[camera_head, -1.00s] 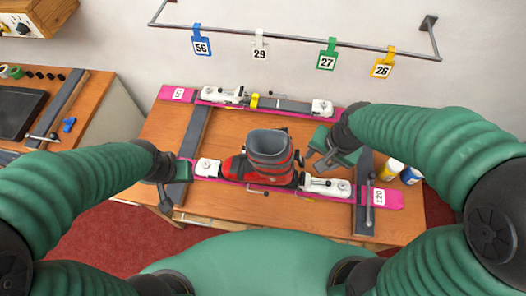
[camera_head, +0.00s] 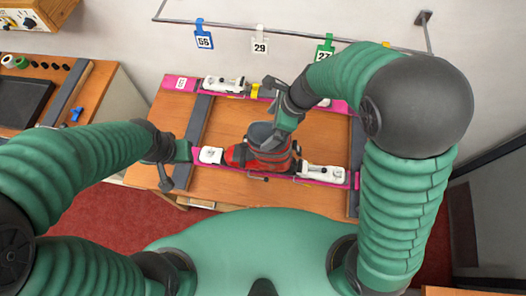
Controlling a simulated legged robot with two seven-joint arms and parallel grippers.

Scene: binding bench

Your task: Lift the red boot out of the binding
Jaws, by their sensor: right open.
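The red boot (camera_head: 236,155) with a grey shaft stands upright in the binding on the near pink ski. The binding's white toe piece (camera_head: 211,155) is left of the boot and its white heel piece (camera_head: 323,172) is right of it. My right gripper (camera_head: 272,113) is open at the boot's top, its fingers spread toward the far and near sides. It partly hides the shaft opening; I cannot tell whether it touches the boot. My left gripper (camera_head: 180,152) is at the left end of the near ski, and its fingers are not clear.
A second pink ski (camera_head: 180,83) with white binding parts lies at the back of the wooden bench (camera_head: 222,120). Numbered tags (camera_head: 260,46) hang from a wall rail above. A side bench (camera_head: 88,108) stands at left.

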